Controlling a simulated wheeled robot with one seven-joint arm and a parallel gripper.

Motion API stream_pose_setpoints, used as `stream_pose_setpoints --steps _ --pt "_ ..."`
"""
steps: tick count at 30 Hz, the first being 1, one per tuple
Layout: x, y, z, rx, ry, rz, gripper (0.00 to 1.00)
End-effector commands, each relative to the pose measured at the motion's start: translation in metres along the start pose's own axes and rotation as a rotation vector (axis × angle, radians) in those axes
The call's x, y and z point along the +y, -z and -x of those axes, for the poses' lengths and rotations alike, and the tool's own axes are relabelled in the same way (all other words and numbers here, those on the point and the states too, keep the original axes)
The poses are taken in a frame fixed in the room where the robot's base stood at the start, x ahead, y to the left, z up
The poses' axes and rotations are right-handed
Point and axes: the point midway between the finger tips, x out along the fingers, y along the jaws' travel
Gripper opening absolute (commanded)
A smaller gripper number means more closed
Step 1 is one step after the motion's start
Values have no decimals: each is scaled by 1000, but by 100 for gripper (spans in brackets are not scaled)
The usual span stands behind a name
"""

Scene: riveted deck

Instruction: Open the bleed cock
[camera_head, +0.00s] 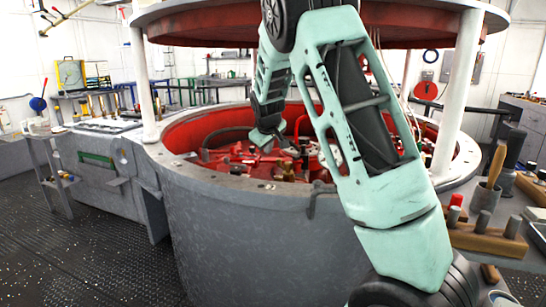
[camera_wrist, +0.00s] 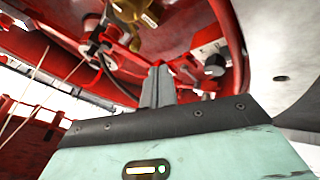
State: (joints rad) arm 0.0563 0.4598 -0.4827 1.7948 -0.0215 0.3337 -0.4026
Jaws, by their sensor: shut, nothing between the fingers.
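My gripper (camera_wrist: 160,70) is shut and empty in the wrist view, its two grey fingers side by side. A brass fitting with a white tag (camera_wrist: 135,13) is beyond the fingertips at the top of that view. A dark knob (camera_wrist: 214,66) on a pale block is to the right of the fingers, apart from them. I cannot tell for certain which part is the bleed cock. In the head view my gripper (camera_head: 264,136) reaches down inside the round grey tub (camera_head: 240,230), over red machinery (camera_head: 245,160). My arm hides part of the tub's inside.
White posts (camera_head: 459,95) hold a red-lined lid above the tub. A dark hose (camera_head: 225,132) curves inside it. A bench with a tool cup (camera_head: 484,197) and a wooden block stands at right. Open speckled floor (camera_head: 110,250) is at lower left.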

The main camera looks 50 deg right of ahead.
Motion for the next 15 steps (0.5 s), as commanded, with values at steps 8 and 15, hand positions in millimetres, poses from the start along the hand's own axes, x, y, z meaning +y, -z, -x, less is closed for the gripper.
stream_pose_setpoints --steps 8,15 --pt "0 -3 -48 -6 0 -1 0" --pt "0 -2 -97 -4 1 0 0"
